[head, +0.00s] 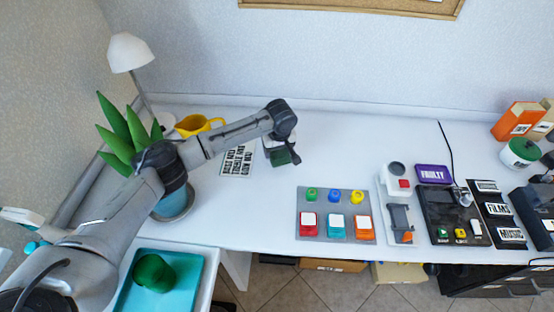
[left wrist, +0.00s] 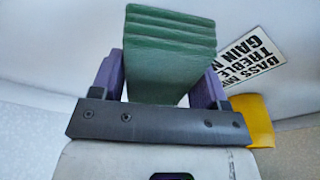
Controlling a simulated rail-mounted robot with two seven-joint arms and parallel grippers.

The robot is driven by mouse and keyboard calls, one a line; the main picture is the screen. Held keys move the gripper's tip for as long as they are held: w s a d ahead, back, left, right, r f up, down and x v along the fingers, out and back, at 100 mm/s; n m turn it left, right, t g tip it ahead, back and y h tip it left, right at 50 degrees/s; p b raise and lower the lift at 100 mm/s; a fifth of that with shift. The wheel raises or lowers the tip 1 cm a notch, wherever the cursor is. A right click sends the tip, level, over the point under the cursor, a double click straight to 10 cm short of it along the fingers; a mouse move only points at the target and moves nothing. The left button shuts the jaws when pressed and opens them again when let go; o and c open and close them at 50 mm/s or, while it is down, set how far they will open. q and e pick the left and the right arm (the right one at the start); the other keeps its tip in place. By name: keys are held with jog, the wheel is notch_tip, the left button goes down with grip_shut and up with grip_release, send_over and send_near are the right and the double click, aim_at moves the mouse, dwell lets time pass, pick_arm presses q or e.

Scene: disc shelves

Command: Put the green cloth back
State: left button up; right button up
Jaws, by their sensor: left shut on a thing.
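The green cloth (left wrist: 170,52) is a folded, layered dark green pad. In the left wrist view it sits between the two purple fingers of my left gripper (left wrist: 160,85), which is shut on it. In the head view my left gripper (head: 281,146) points down over the back middle of the white table, and the cloth (head: 281,157) shows at its lower end. I cannot tell whether the cloth touches the table. My right gripper is not in view.
A lettered card (head: 237,161) and a yellow mug (head: 197,124) are left of the gripper. A potted plant (head: 124,132) and white lamp (head: 129,52) stand farther left. A teal tray (head: 130,296) holds a green object (head: 154,272). A button panel (head: 336,233) lies front right.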

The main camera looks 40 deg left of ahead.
pick_arm(q)
jog(key=shift+a+f, duration=0.15)
jog(key=shift+f, duration=0.1)
notch_tip(320, 180, down, 4)
jog(key=shift+r+b, duration=0.15)
jog(key=shift+b, duration=0.95)
jog(key=shift+p, duration=0.3)
jog(key=o, duration=0.9)
